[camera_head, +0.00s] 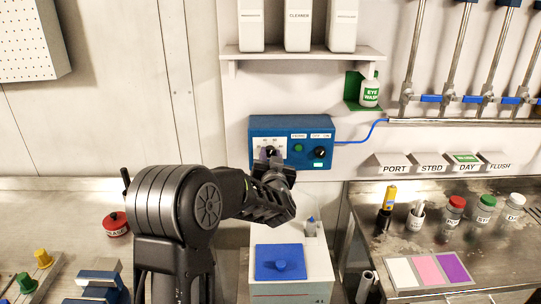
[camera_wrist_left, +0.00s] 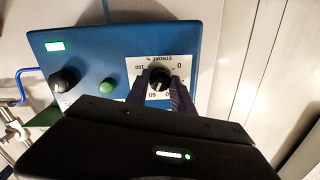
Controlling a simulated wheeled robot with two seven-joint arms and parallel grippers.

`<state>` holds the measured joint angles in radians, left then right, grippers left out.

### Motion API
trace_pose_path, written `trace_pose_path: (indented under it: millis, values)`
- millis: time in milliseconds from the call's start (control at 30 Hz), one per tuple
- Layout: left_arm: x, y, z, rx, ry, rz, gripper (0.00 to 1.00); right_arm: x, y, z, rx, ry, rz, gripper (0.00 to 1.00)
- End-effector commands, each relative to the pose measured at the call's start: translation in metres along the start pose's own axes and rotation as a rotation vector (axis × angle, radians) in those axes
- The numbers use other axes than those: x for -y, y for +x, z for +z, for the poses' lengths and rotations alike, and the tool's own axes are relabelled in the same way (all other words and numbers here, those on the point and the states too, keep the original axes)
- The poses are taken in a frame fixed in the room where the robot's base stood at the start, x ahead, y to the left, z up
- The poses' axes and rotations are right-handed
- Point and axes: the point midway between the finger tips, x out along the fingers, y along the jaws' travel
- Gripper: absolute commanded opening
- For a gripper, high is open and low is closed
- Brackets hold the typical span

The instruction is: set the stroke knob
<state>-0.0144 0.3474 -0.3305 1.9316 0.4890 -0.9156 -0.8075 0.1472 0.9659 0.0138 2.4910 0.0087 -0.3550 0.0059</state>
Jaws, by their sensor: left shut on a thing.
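The stroke knob (camera_wrist_left: 159,80) is black with a white pointer line and sits on a white dial plate marked "STROKE %" in the left wrist view. The plate is on a blue control box (camera_head: 291,128) on the wall. My left gripper (camera_wrist_left: 165,92) has its fingers on either side of the knob and is shut on it. In the head view the left gripper (camera_head: 270,160) reaches the box's left part, and the arm hides some of the dial. The pointer's exact reading is too small to tell. My right gripper is not in view.
The box also has a green button (camera_wrist_left: 108,87), a second black knob (camera_wrist_left: 65,80) and a lit green display (camera_wrist_left: 55,46). A shelf (camera_head: 300,54) with white bottles is above. A white unit with a blue lid (camera_head: 279,262) stands below. A steel bench (camera_head: 500,255) is at right.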

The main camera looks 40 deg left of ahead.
Motion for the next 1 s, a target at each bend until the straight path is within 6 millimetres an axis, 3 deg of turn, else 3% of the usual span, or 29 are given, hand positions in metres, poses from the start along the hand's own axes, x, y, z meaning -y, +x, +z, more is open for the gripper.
trace_pose_path:
  millis: [200, 233, 467, 767, 1000]
  values:
    - [0.000, 0.000, 0.001, 0.001, 0.000, 0.000, 0.00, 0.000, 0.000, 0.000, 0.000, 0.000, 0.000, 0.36]
    - [0.000, 0.000, 0.001, 0.001, 0.000, 0.000, 0.30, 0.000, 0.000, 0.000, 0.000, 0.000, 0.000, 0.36]
    - [0.000, 0.000, 0.000, 0.000, -0.001, 0.000, 0.49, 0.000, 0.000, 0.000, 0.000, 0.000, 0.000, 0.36]
    - [0.000, -0.001, 0.000, 0.000, -0.002, 0.000, 0.50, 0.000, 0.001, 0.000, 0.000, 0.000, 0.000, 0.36]
    - [-0.001, -0.025, 0.001, -0.001, -0.003, 0.003, 0.50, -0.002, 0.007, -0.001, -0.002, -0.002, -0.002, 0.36]
